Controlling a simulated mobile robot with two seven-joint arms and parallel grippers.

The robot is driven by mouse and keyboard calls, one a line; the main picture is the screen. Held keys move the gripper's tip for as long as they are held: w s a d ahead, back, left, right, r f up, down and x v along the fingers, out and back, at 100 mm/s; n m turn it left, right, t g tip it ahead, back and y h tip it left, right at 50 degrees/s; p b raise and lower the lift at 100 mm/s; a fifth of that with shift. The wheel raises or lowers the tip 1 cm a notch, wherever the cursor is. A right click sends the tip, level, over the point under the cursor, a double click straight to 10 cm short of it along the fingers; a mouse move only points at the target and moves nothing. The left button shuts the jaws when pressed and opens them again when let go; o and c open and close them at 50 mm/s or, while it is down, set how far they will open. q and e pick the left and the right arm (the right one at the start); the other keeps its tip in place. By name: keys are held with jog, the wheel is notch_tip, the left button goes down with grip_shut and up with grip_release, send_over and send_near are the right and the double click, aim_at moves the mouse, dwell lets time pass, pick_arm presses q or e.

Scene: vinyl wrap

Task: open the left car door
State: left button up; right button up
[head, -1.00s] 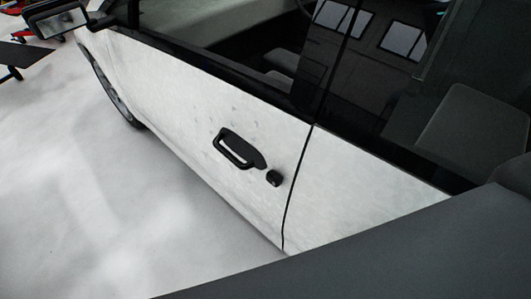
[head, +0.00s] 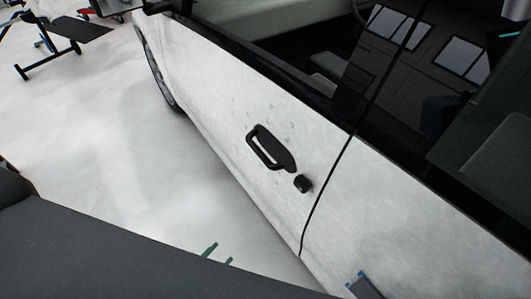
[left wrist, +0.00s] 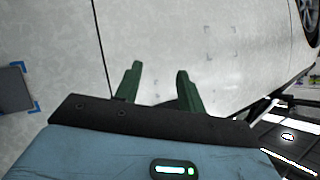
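The white left car door (head: 230,95) is closed, with a dark seam along its rear edge. Its black pull handle (head: 268,150) stands out from the panel, with a small black lock knob (head: 303,184) to its lower right. My left gripper (head: 219,255) shows only as two green fingertips at the bottom of the head view, below the handle and apart from it. In the left wrist view, its green fingers (left wrist: 160,78) are spread with no object visibly held, in front of the white body panel. The handle is not clearly visible there. My right gripper is not in view.
A grey rectangle with blue corners (head: 363,286) lies on the white panel behind the door seam. A black stand (head: 62,45) is at the upper left. Pale floor (head: 110,130) is clear beside the car. My dark arm covers the lower left.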

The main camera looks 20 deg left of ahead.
pick_arm(q)
jog(key=w+r+m+t+b, duration=0.1)
jog(key=w+r+m+t, duration=0.3)
jog(key=w, duration=0.6)
jog(key=m+t+h+b, duration=0.2)
jog(key=m+t+h, duration=0.15)
jog(key=m, duration=0.55)
send_near(260, 152)
jog(key=w, duration=0.2)
jog(key=shift+y, duration=0.35)
jog(key=shift+d+f+p+x, duration=0.1)
jog(key=shift+d+p+x, duration=0.1)
jog(key=shift+x, duration=1.15)
jog(key=shift+d+f+p+x, duration=0.1)
jog(key=shift+p+x, duration=0.1)
jog(key=shift+x, duration=1.1)
jog(key=shift+d+p+x, duration=0.15)
jog(key=shift+p+x, duration=0.05)
jog(key=shift+x, duration=1.15)
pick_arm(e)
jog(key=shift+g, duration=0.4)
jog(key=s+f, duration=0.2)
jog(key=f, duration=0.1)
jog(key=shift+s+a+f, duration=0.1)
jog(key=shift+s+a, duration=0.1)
